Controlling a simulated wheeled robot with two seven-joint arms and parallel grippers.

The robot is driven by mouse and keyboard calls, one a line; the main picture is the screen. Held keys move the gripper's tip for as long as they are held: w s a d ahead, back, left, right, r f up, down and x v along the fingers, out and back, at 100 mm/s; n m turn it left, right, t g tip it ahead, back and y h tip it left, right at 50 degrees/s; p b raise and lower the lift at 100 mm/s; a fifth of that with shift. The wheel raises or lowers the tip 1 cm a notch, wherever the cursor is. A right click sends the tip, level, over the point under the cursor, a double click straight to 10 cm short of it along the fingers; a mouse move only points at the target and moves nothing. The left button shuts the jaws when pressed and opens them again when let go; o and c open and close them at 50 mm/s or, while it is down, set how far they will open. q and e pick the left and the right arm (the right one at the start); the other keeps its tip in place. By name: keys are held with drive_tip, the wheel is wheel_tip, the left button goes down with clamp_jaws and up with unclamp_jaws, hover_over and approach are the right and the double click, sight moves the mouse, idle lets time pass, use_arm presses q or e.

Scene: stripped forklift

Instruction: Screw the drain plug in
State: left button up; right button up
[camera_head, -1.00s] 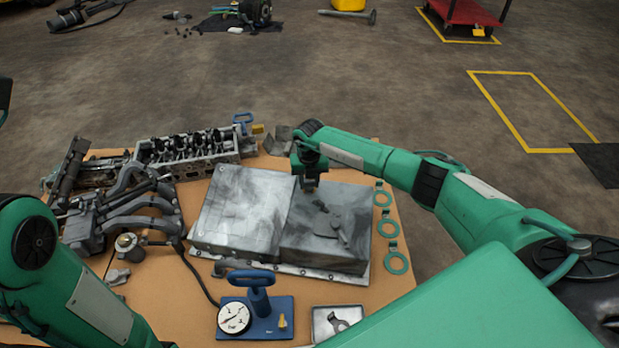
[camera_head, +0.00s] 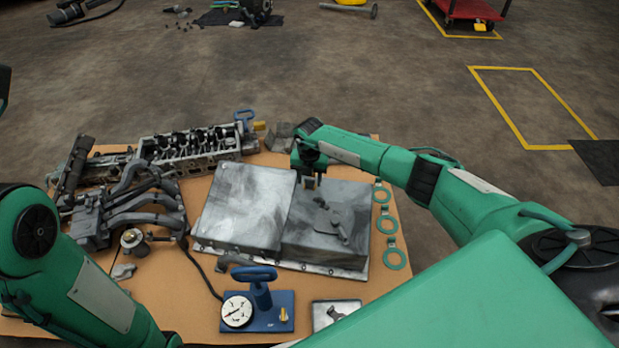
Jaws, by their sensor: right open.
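My right gripper (camera_head: 312,184) points down over the back of the taller part, near the step between the two levels. Its small fingers are apart. I cannot make out the drain plug or its hole; they may be hidden by the gripper or too small to see. Dark patches mark the pan's top in front of the gripper. My left arm shows at the left, but its gripper is out of view.
A cylinder head (camera_head: 190,147) and a manifold (camera_head: 130,205) crowd the table's left side. A blue pump with a gauge (camera_head: 238,310) and a metal tray (camera_head: 322,318) stand in front. Green rings (camera_head: 387,226) lie to the right of the pan.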

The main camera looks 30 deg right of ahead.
sight(310, 179)
drive_tip(key=shift+r+p, duration=1.95)
drive_tip(key=shift+r, duration=0.25)
drive_tip(key=o, duration=0.5)
drive_tip(key=shift+o, duration=0.3)
drive_tip(key=shift+r, duration=0.1)
wheel_tip(310, 179, up, 14)
drive_tip(key=p, duration=0.4)
drive_tip(key=shift+f+p, duration=0.25)
drive_tip(key=shift+p, duration=0.1)
